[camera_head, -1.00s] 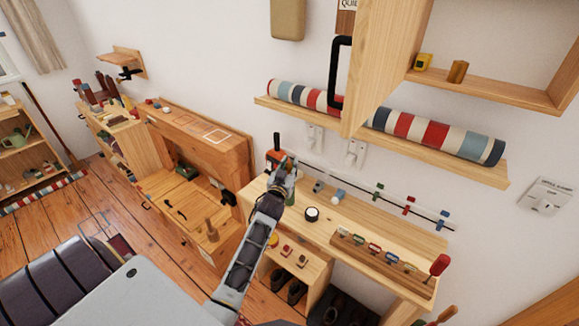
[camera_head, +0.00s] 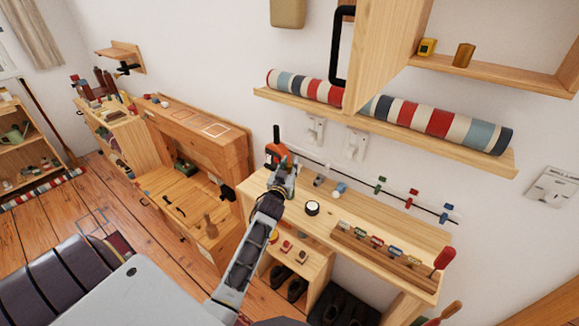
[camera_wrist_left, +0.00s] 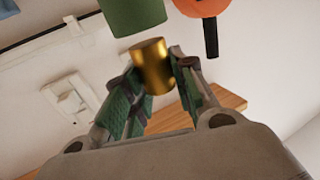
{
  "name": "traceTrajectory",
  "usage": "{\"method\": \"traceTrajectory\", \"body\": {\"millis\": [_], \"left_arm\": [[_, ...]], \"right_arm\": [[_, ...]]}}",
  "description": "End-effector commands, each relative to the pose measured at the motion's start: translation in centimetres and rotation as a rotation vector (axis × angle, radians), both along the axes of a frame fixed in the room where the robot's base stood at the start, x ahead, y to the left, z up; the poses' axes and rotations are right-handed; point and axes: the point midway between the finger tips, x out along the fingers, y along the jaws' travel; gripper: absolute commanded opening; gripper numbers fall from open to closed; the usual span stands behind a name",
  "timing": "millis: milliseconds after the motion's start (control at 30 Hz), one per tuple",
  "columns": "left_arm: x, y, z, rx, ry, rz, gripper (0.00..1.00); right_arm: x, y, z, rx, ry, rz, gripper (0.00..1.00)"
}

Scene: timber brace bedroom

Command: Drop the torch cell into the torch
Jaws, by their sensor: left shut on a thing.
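My left gripper (camera_head: 284,168) is above the left end of the wall workbench in the head view. In the left wrist view its green-padded fingers (camera_wrist_left: 152,90) are shut on a brass cylinder, the torch cell (camera_wrist_left: 152,66). A dark green cylinder (camera_wrist_left: 133,14), which may be the torch, shows just beyond the cell at the top edge, partly cut off. I cannot tell whether the two touch. In the head view the gripper hides the cell. My right gripper is not in view.
An orange thing with a black handle (camera_head: 274,150) stands close to the gripper. The bench (camera_head: 385,222) holds a round black-rimmed item (camera_head: 312,208) and a rack of small coloured tools (camera_head: 375,246). A shelf with a striped roll (camera_head: 437,122) and an open cabinet door (camera_head: 392,45) overhang it.

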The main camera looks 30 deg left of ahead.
Motion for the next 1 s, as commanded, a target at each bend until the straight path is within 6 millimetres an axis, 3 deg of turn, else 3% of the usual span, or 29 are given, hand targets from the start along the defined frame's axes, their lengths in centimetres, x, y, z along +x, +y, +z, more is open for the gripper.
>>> {"method": "traceTrajectory", "body": {"millis": [500,1000], "left_arm": [[0.0,0.0,-1.8,0.001,0.000,0.001,0.02],[0.0,0.0,-2.0,0.001,-0.001,0.001,0.02]], "right_arm": [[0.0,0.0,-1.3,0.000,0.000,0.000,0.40],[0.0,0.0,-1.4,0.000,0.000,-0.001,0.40]]}}
